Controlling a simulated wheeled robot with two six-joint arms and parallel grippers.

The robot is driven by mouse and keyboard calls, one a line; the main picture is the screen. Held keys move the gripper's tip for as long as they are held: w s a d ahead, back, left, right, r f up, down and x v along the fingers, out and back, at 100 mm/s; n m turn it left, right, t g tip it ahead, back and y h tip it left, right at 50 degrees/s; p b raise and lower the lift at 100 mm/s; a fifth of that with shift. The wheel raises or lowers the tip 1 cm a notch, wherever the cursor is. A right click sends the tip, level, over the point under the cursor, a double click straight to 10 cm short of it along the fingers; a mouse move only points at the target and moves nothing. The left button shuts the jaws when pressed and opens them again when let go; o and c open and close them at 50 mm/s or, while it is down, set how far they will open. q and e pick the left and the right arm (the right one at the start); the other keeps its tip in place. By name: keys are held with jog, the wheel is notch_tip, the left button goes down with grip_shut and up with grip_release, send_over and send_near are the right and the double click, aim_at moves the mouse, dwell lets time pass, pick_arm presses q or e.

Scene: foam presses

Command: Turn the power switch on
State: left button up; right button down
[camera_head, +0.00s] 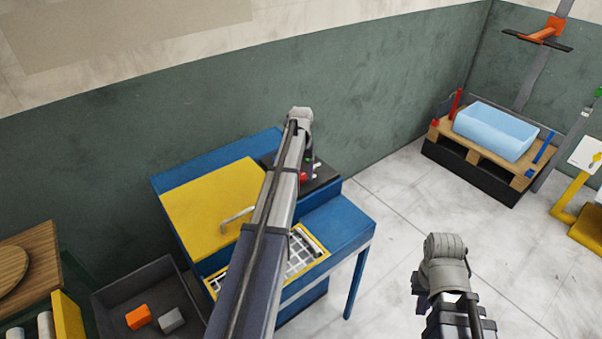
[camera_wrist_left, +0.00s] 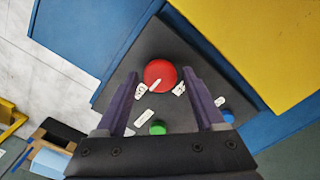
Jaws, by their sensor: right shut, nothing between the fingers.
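A black control panel (camera_wrist_left: 170,100) sits on the blue machine. In the left wrist view it carries a round red rotary switch (camera_wrist_left: 158,75) with a white pointer and small white labels beside it. My left gripper (camera_wrist_left: 160,73) is open, its two fingers on either side of the red switch; I cannot tell whether they touch it. In the head view my left arm crosses the machine and hides most of that gripper; the panel (camera_head: 325,176) shows beside it. My right gripper (camera_head: 440,275) is at the lower right, empty over the floor and apart from the machine.
The panel also has a green button (camera_wrist_left: 158,127) and a blue button (camera_wrist_left: 228,115). The blue machine (camera_head: 340,222) has a yellow lid (camera_head: 205,205). A dark bin (camera_head: 150,275) holds orange and grey blocks. A light-blue tub (camera_head: 495,132) stands on a pallet.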

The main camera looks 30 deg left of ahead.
aim_at(301, 176)
pick_arm(q)
jog(key=shift+o, duration=0.6)
jog(key=shift+r, duration=0.15)
notch_tip(301, 176, up, 8)
jog(key=p, duration=0.8)
jog(key=shift+f, duration=0.2)
jog(key=shift+d, duration=0.1)
jog(key=s+d+f+m+b, duration=0.2)
jog(key=s+d, duration=0.3)
jog(key=d, duration=0.5)
jog(key=s+d+f+m+b, duration=0.2)
jog(key=s+d, duration=0.2)
jog(key=d, duration=0.7)
jog(key=s+d+f+m+b, duration=0.2)
jog(key=s+d, duration=0.6)
jog(key=s, duration=0.1)
jog(key=s+d+f+m+y+b, duration=0.1)
jog(key=s+d+m+b, duration=0.1)
jog(key=s+d, duration=0.6)
jog(key=shift+s+f, duration=0.4)
jog(key=shift+s, duration=0.3)
